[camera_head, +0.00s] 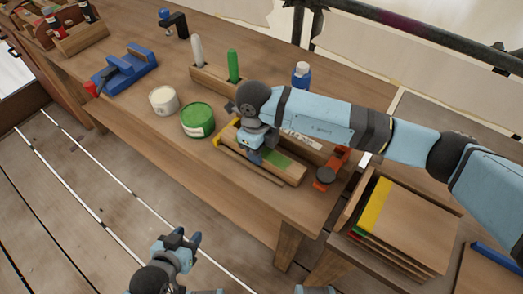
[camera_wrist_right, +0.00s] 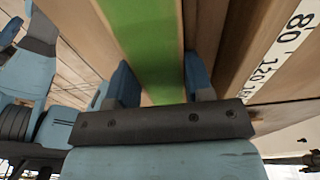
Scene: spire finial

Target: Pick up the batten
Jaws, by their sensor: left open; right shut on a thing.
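The batten is a wooden piece with a green face (camera_head: 277,160), lying near the front edge of the workbench (camera_head: 150,115). Its green face runs between my right gripper's fingers in the right wrist view (camera_wrist_right: 148,40). My right gripper (camera_head: 254,155) reaches down from the right and is shut on it; the gripper and wrist hide part of the piece in the head view. I cannot tell whether it is clear of the wood around it. My left gripper (camera_head: 182,238) is open and empty, low in front of the bench, well apart from the batten.
A green tin (camera_head: 197,121) and a white tin (camera_head: 163,100) stand left of my right gripper. A thin stick (camera_head: 251,166) lies along the front. A red-orange tool (camera_head: 331,166) is to the right. A blue tool (camera_head: 127,68) is at the left. A box of boards (camera_head: 400,225) stands lower right.

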